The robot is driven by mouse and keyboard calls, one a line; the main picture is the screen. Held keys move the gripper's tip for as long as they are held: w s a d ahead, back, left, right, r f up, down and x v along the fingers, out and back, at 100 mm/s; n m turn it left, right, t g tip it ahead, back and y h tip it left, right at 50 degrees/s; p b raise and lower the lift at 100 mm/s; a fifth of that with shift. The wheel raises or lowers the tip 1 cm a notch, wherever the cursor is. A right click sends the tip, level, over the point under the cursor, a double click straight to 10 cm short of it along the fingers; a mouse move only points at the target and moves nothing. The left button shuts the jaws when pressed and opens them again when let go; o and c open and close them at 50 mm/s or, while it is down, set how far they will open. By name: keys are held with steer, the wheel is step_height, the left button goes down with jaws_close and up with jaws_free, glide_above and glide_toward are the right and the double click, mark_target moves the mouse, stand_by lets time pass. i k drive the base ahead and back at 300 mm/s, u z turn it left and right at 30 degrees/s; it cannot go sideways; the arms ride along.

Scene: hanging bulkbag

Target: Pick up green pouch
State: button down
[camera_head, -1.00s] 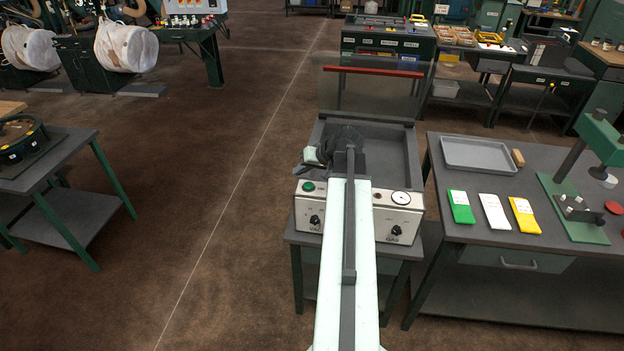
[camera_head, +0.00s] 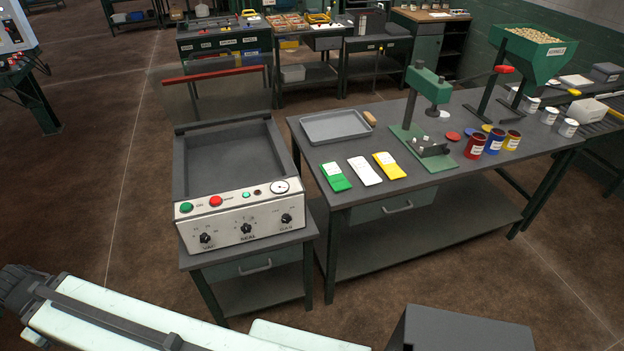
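The green pouch (camera_head: 336,177) lies flat on the right-hand workbench (camera_head: 310,150), at the left end of a row near the front edge. A white pouch (camera_head: 365,171) and a yellow pouch (camera_head: 389,165) lie beside it, with small gaps between them. My arm runs across the bottom left, its dark end joint at the left edge, well away from the green pouch. My gripper's fingers do not show. Nothing covers the green pouch.
A vacuum sealer (camera_head: 240,222) with its lid raised stands on a stand left of the bench. A grey tray (camera_head: 335,126) lies behind the pouches. A green press (camera_head: 425,90) and paint-coloured cans (camera_head: 475,145) stand to the right. Open floor lies in front.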

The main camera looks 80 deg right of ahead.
mark_target(338, 181)
steer(key=z, duration=2.7)
